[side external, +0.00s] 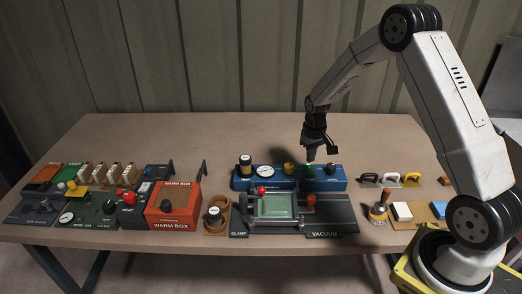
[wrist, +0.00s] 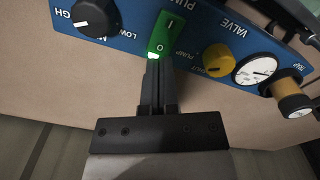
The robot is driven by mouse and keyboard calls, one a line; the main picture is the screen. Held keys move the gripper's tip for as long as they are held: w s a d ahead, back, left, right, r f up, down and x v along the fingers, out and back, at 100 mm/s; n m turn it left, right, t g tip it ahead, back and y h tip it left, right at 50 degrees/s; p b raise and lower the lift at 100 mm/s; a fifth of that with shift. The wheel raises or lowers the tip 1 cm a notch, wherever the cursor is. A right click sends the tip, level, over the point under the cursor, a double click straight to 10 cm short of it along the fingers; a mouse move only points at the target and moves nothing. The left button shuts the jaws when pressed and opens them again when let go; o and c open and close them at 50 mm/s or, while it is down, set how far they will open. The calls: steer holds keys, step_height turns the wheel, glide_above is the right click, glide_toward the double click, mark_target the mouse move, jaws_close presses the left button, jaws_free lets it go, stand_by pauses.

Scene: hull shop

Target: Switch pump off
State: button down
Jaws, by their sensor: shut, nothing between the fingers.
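The pump switch is a green rocker marked I and O on a blue panel (side external: 240,184). In the wrist view the green rocker (wrist: 163,33) sits just past my fingertips, and its O end, with a bright white spot, is nearest them. My gripper (wrist: 156,62) is shut and empty, its tips at or very close to the O end; I cannot tell whether they touch. In the side view my gripper (side external: 310,158) points down over the panel, by a green glow at the switch. Which end of the rocker is pressed is not clear.
On the panel a yellow knob (wrist: 218,59), a white gauge (wrist: 256,70) and a black knob (wrist: 93,17) flank the switch. The clamp with a green plate (side external: 276,205) is in front. The warm box (side external: 173,205) stands left. Bare table lies behind the panel.

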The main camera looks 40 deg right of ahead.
mark_target(309, 168)
steer(key=shift+f, duration=1.25)
stand_by(1.2)
steer(key=shift+r, duration=3.55)
steer(key=shift+s+a+r, duration=0.15)
steer(key=shift+a, duration=0.25)
steer(key=s+a+r+n+t, duration=0.1)
steer(key=s+a+r, duration=0.1)
steer(key=s+a, duration=0.5)
steer(key=s+a+r+n+t, duration=0.1)
steer(key=s+a+r+n, duration=0.1)
steer(key=s+a, duration=0.6)
steer(key=shift+s+a+t, duration=0.3)
steer(key=shift+a, duration=0.35)
